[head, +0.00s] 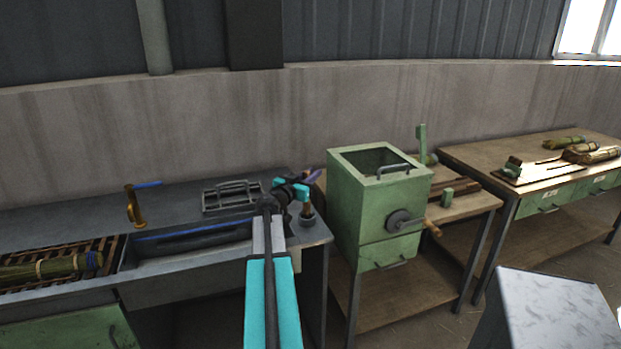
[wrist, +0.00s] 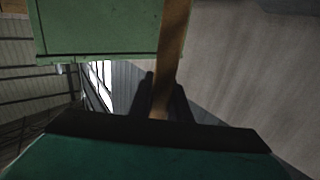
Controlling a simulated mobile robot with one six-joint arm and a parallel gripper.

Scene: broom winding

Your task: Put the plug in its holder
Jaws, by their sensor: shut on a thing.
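My gripper (head: 306,181) is above the right end of the grey sink counter. In the wrist view its dark fingers (wrist: 163,100) are shut on a long brown piece (wrist: 171,55), which I take to be the plug. Its far end runs out of the top of that view. In the head view the held piece is small and mostly hidden by the wrist. A short brownish upright piece on a grey round base (head: 306,217) stands on the counter just below the gripper. I cannot tell for certain whether it is the holder.
The sink basin (head: 190,243) is left of my arm, with a brass tap (head: 133,207) and a wire rack (head: 232,196) behind it. A green cranked machine (head: 375,215) stands close on the right. Benches with broom bundles (head: 590,155) lie beyond.

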